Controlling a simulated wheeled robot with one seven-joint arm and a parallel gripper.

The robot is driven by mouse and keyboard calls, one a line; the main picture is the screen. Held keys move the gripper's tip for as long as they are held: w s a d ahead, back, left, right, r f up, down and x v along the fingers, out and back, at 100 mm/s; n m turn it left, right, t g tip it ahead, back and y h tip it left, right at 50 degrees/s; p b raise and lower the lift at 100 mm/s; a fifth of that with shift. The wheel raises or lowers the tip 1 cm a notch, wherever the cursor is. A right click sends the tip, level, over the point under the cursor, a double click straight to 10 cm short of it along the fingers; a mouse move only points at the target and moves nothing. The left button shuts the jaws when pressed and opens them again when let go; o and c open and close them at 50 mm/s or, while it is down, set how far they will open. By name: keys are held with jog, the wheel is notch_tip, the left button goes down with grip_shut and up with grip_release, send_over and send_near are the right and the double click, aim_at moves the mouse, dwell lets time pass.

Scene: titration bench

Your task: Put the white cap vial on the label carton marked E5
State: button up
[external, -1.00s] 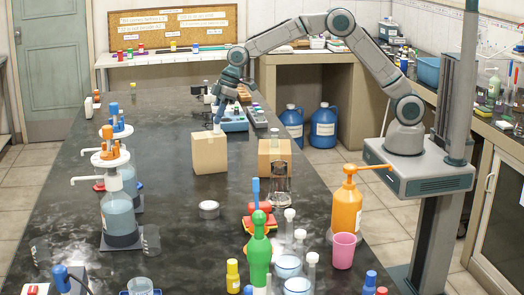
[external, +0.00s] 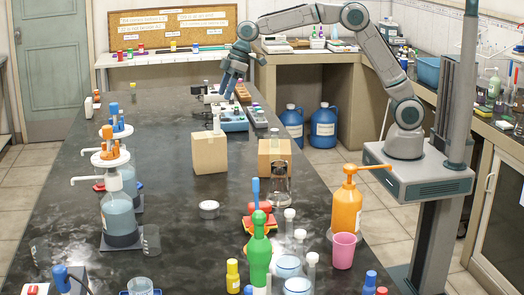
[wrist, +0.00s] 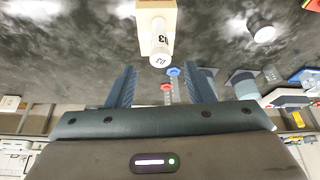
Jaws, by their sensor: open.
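The white cap vial (external: 217,124) stands upright on top of the left brown carton (external: 209,153). In the wrist view the vial (wrist: 160,50) and its carton (wrist: 156,12) are beyond my fingertips, apart from them. Both bear short dark marks that I cannot read surely. My gripper (external: 229,93) is open and empty, above and behind the vial in the external view; its two spread fingers show in the wrist view (wrist: 155,88). A second brown carton (external: 274,160) stands to the right; its marking cannot be read.
A blue-grey instrument (external: 232,119) lies behind the cartons. A small round white item (external: 208,209) lies in front of the left one. Bottle dispensers (external: 118,215) line the left. The bench's middle is mostly clear.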

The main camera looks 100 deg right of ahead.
jog(key=s+a+r, duration=0.5)
jog(key=s, duration=0.6)
jog(key=s+a+f, duration=0.2)
jog(key=s, duration=0.7)
jog(key=s+a+f+m, duration=0.1)
jog(key=s+a+f, duration=0.1)
jog(key=s, duration=0.7)
jog(key=s+a+f+m+g+h, duration=0.1)
jog(key=s+a+f, duration=0.1)
jog(key=s, duration=0.7)
jog(key=shift+s+a+f, duration=0.35)
jog(key=shift+f, duration=0.25)
